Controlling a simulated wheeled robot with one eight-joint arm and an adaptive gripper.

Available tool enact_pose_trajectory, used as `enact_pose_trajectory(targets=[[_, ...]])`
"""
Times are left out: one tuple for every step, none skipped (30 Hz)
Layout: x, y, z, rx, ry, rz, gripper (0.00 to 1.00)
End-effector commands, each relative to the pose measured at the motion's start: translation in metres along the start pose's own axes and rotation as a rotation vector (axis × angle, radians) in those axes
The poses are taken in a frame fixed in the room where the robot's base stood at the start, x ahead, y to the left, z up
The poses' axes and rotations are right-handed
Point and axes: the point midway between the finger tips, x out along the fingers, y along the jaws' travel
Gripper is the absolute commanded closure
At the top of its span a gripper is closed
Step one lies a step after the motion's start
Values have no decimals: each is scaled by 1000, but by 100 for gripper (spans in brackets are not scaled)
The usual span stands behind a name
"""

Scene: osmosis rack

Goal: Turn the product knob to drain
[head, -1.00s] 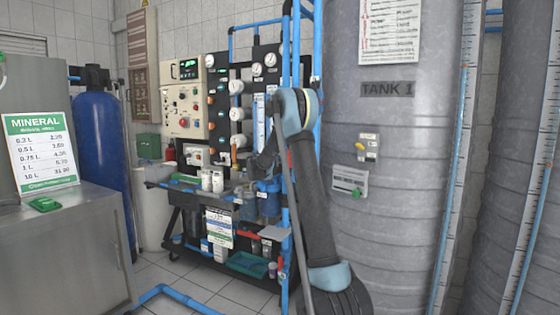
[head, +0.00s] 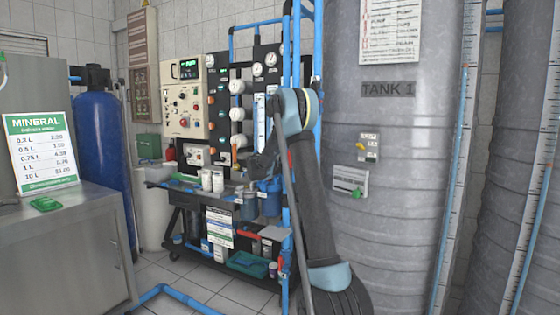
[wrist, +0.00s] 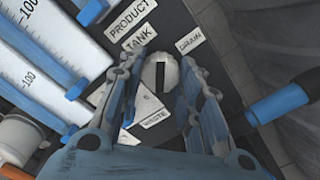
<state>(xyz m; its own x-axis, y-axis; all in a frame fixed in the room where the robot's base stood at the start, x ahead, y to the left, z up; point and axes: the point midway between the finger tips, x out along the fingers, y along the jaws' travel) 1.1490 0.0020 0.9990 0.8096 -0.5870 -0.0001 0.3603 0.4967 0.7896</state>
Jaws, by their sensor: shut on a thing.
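The product knob (wrist: 160,80) is a round pale knob with a dark slot, on a dark panel in the wrist view. Labels around it read PRODUCT (wrist: 130,20), TANK (wrist: 139,38), DRAIN (wrist: 190,42) and WASTE (wrist: 155,122). The dark slot runs roughly up and down in the picture. My gripper (wrist: 159,78) has its two fingers on either side of the knob, shut on it. The fingers hide part of the panel beside the knob. In the head view my arm covers the knob.
Flow tubes with blue fittings (wrist: 73,88) stand left of the knob, and a blue pipe (wrist: 282,103) lies right. In the head view the rack's control box (head: 184,97) is left of my arm, and the grey TANK 1 (head: 395,190) is close on the right.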

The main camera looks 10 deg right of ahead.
Motion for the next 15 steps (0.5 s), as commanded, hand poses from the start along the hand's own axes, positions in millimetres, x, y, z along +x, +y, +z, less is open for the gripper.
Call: enact_pose_trajectory(targets=[[0, -1, 0, 18, -1, -2, 91], [0, -1, 0, 29, -1, -2, 91], [0, -1, 0, 40, -1, -2, 91], [0, -2, 0, 48, -1, -2, 91], [0, -2, 0, 56, -1, -2, 91], [0, -2, 0, 63, -1, -2, 91], [0, -2, 0, 67, -1, -3, 91], [0, -2, 0, 71, -1, -3, 91], [0, -2, 0, 75, -1, -3, 91], [-1, -2, 0, 77, -1, -3, 91], [-1, -2, 0, 79, -1, -3, 91], [-1, -2, 0, 81, -1, -3, 91], [-1, -2, 0, 81, -1, -3, 91], [-1, -2, 0, 81, -1, -3, 91], [-1, -2, 0, 81, -1, -3, 91]])
